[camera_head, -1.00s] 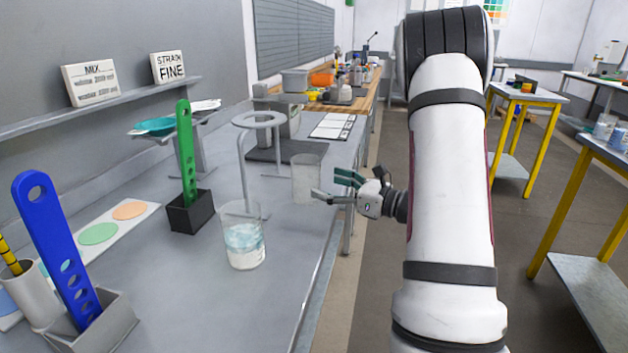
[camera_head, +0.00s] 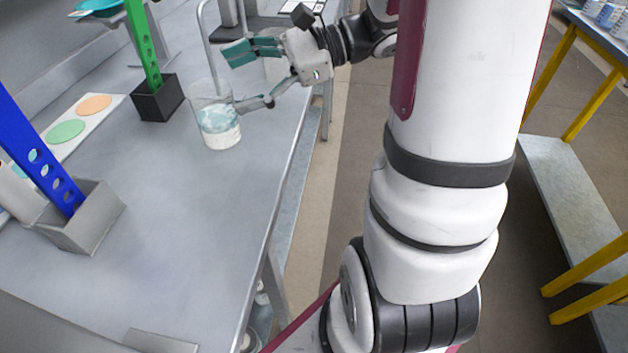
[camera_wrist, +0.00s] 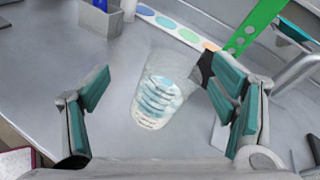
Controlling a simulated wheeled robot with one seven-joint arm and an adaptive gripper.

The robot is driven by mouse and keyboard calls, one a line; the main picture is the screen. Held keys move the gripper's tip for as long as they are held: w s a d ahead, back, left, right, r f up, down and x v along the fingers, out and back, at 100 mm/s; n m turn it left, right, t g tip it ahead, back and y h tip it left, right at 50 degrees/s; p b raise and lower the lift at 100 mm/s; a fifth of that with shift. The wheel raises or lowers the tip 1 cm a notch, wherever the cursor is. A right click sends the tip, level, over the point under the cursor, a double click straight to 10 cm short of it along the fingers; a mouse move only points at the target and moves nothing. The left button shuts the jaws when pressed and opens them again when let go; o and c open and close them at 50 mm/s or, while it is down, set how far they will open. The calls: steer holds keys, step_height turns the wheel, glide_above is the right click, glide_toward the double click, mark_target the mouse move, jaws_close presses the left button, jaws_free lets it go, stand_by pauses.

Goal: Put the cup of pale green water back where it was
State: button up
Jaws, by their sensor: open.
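A clear cup (camera_head: 220,139) with pale blue-green water stands upright on the grey bench. In the wrist view the same cup (camera_wrist: 158,97) shows between the two fingers, apparently a little beyond the tips. My gripper (camera_head: 241,80) is open and empty, just to the right of the cup, with teal finger pads. Its lower finger comes close to the cup's right side; I cannot tell if it touches. In the wrist view my gripper (camera_wrist: 154,85) has clear gaps on both sides of the cup. A white strip (camera_head: 84,122) with coloured discs lies farther left.
A green perforated paddle (camera_head: 143,45) stands in a black holder (camera_head: 158,102), left of the cup. A blue paddle (camera_head: 38,150) stands in a grey holder (camera_head: 88,222). A metal stand post (camera_head: 207,45) rises behind the cup. The near bench (camera_head: 190,240) is clear.

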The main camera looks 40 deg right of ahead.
steer(key=s+a+n+g+h, duration=0.3)
steer(key=s+a+n+g, duration=0.5)
steer(key=s+a+n, duration=0.4)
steer(key=s+d+f+n+t+h, duration=0.1)
steer(key=s+d+f+n+h, duration=0.1)
steer(key=s+d+n+h, duration=0.4)
steer(key=s+n+h, duration=0.2)
steer(key=s+h, duration=0.1)
steer(key=s, duration=0.2)
steer(key=shift+t+h, duration=0.4)
